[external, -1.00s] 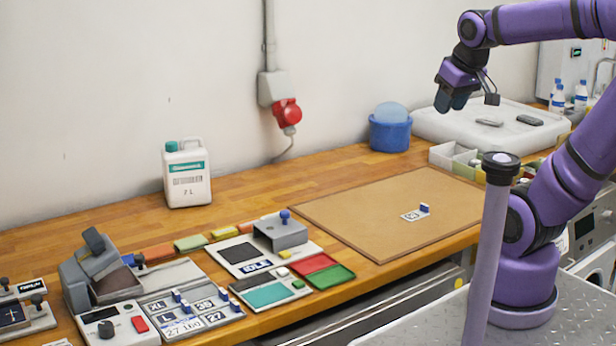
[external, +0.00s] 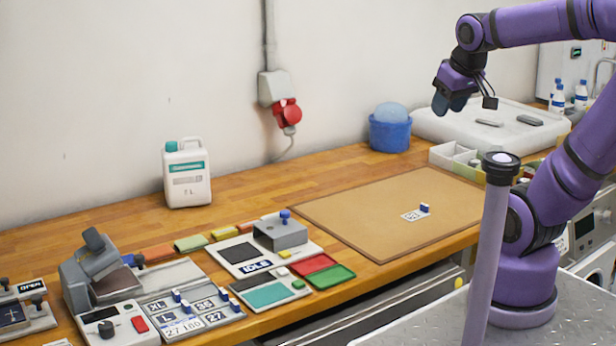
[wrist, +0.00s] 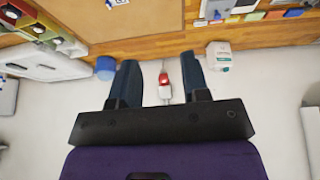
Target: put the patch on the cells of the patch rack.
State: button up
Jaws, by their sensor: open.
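The patch (external: 416,214) is a small white label with dark print and a blue grip block on it. It lies on the brown board (external: 350,225) at the right of the bench; part of it shows at the top edge of the wrist view (wrist: 116,2). The patch rack (external: 190,312) is a grey tray of cells at the front left, holding several printed white patches, some with blue grips. My gripper (external: 447,104) is high above the bench's right side, well away from the patch. Its two fingers (wrist: 162,82) are apart with nothing between them.
A press (external: 92,270) stands left of the rack. A station with an IDLE display (external: 256,265), red and green trays (external: 330,277) and a white canister (external: 187,175) stand nearby. A blue tub (external: 390,133) is at the back. The board is clear around the patch.

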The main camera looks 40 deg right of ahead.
jog(key=w+d+f+g, duration=0.1)
jog(key=w+d+f, duration=0.3)
jog(key=w, duration=0.5)
jog(key=g, duration=0.1)
send_over(425, 205)
jog(key=f, duration=1.9)
jog(key=s+f, duration=0.1)
jog(key=f, duration=0.8)
jog(key=shift+a+f, duration=0.2)
jog(key=shift+a, duration=0.1)
jog(key=shift+s+x, duration=0.1)
jog(key=shift+x, duration=1.25)
jog(key=shift+s+x, duration=0.15)
jog(key=shift+x, duration=1.2)
jog(key=shift+d, duration=0.15)
jog(key=shift+c, duration=0.4)
grip_shut()
